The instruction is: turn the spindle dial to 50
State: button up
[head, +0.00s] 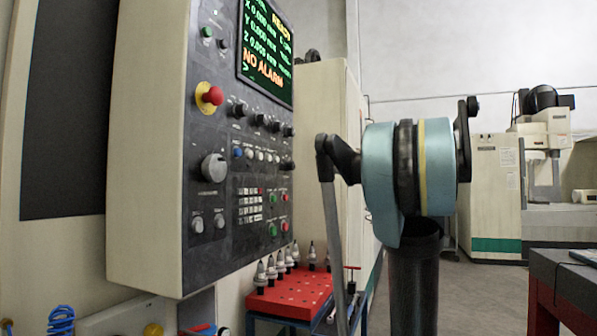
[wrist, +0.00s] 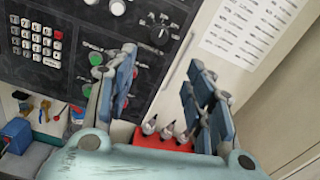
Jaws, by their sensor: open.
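The control panel (head: 235,150) stands upright at the left of the head view, with several knobs. A row of small black knobs (head: 260,120) sits below the screen, a larger grey knob (head: 213,167) is lower left, and another black knob (head: 288,165) is at the right edge. Labels are too small to read, so I cannot tell which is the spindle dial. In the wrist view a black knob with marks around it (wrist: 159,36) shows beyond the fingers. My gripper (wrist: 160,62) is open and empty, its fingers apart and not visibly touching the panel.
A red emergency button (head: 212,95) sticks out on the panel. The screen (head: 266,50) reads NO ALARM. A red rack (head: 290,296) with tool holders stands below the panel. A pale door with a paper sheet (wrist: 250,30) is right of the panel in the wrist view.

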aim_at(294, 167)
jog(key=x, duration=1.6)
jog(key=shift+f, duration=0.1)
jog(key=c, duration=1.1)
